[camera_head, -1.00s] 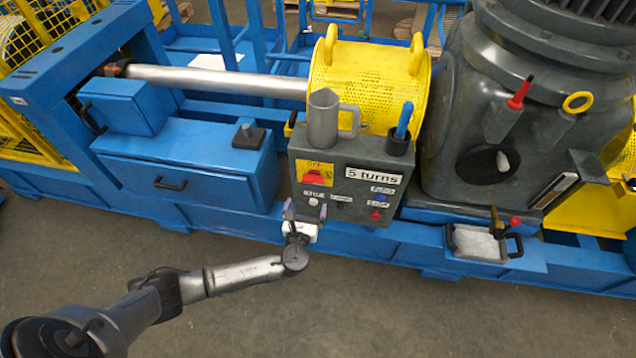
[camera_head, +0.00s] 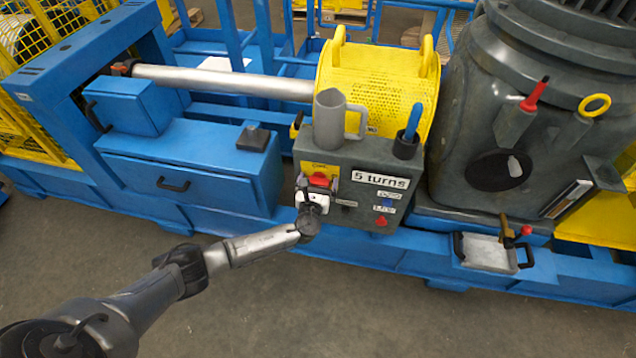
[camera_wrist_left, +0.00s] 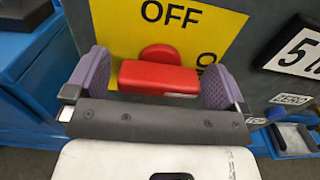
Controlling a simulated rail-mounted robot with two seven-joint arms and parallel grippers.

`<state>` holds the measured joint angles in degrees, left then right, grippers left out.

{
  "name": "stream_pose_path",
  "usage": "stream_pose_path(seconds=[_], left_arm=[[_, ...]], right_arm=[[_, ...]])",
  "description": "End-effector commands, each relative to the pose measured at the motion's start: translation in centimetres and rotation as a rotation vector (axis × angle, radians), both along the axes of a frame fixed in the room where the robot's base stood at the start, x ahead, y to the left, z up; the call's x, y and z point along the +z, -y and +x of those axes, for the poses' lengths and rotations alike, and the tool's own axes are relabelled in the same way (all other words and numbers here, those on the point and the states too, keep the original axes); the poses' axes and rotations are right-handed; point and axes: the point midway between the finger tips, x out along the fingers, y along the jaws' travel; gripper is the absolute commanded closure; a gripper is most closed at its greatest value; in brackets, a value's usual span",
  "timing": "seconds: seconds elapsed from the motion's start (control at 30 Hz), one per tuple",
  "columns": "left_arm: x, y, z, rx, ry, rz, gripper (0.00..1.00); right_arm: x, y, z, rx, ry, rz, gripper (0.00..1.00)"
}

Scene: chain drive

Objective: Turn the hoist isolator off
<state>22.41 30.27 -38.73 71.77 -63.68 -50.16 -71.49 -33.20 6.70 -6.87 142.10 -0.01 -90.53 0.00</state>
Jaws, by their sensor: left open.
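The hoist isolator is a red handle (camera_wrist_left: 158,77) on a yellow plate (camera_wrist_left: 215,30) marked OFF, on the front of the grey control box (camera_head: 345,207). The handle also shows in the head view (camera_head: 319,181). In the left wrist view the handle's bar lies level across the picture. My left gripper (camera_wrist_left: 152,85) is open, with one purple pad on each side of the handle. A gap shows at the left pad; the right pad is very close, and I cannot tell whether it touches. My right gripper is not in view.
A grey jug (camera_head: 329,120) and a cup with a blue-handled tool (camera_head: 406,146) stand on top of the box. The 5 turns label (camera_head: 381,180), a blue button (camera_head: 387,203) and a red button (camera_head: 381,220) are right of the isolator. Floor in front is clear.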

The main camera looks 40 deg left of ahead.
Motion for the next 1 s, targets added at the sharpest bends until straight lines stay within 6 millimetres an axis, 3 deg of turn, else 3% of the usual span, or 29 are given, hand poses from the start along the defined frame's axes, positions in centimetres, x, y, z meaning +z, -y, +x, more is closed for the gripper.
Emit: stream_pose_path(seconds=[0.13,0.6,1.0], left_arm=[[0.01,0.01,0.00,0.000,0.000,0.000,0.01],[0.00,0.00,-0.03,0.000,0.000,0.000,0.46],[-0.20,0.03,-0.05,0.000,0.044,-0.085,0.47]], right_arm=[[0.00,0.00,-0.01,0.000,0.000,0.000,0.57],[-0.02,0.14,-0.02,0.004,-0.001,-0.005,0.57],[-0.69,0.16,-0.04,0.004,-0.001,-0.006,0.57]])
